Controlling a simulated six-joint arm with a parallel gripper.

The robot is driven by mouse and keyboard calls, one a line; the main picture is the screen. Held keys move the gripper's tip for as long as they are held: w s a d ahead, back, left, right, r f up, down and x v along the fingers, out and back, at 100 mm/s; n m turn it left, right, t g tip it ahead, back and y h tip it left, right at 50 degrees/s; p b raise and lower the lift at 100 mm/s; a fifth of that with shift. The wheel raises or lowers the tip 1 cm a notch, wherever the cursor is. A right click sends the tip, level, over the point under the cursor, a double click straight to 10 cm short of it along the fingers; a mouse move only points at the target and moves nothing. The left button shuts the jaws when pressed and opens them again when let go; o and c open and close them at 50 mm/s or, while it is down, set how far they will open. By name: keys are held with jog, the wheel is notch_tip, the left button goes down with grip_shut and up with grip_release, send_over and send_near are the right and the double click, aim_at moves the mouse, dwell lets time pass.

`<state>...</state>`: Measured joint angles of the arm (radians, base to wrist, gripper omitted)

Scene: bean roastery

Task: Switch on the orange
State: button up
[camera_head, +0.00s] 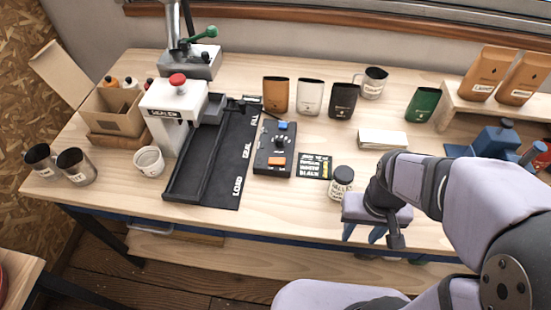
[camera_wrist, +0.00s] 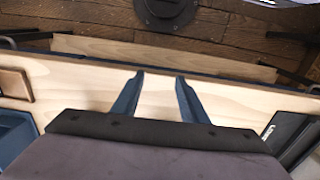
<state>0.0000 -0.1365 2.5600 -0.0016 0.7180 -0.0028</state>
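A black control box (camera_head: 275,150) lies on the table, right of the black tray. It carries an orange switch (camera_head: 277,160) at its near end, a dark knob (camera_head: 279,143) in the middle and a blue switch (camera_head: 283,125) at its far end. I cannot tell the switch positions. My gripper (camera_head: 363,234) is over the table's front edge, to the right of and nearer than the box. In the wrist view my gripper (camera_wrist: 160,78) has its two blue fingers apart with nothing between them. The orange switch is not in the wrist view.
A lidded jar (camera_head: 341,182) stands between my gripper and the box, beside a small black card (camera_head: 314,166). The black tray (camera_head: 222,160) and white sealer (camera_head: 174,115) stand left of the box. Several pouches, including a brown one (camera_head: 276,94), stand behind it.

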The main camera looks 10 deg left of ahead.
jog(key=shift+a+r, duration=0.1)
grip_shut()
jog(key=s+a+f+n+g+p, duration=0.2)
jog(key=a+n, duration=0.1)
jog(key=a, duration=0.2)
jog(key=w+a, duration=0.2)
jog(key=w+a+n+p, duration=0.1)
jog(key=w+a, duration=0.2)
jog(key=w+a+r+n+t, duration=0.1)
jog(key=w+a, duration=0.1)
jog(key=w, duration=0.1)
jog(key=shift+a+h+p, duration=0.3)
jog(key=shift+a, duration=0.05)
jog(key=shift+t, duration=0.4)
jog(key=w+a, duration=0.2)
jog(key=w+a+r, duration=0.1)
jog(key=w+a, duration=0.3)
jog(key=shift+w+a+r+p, duration=0.2)
jog(key=shift+w+r+p, duration=0.1)
jog(key=shift+r, duration=0.1)
jog(key=w+a+r+m, duration=0.5)
jog(key=w+r, duration=0.1)
jog(key=w, duration=0.2)
notch_tip(320, 180, up, 8)
jog(key=d+m+h, duration=0.1)
jog(key=m, duration=1.7)
jog(key=shift+s+d+f, duration=0.15)
jog(key=shift+d+f, duration=0.05)
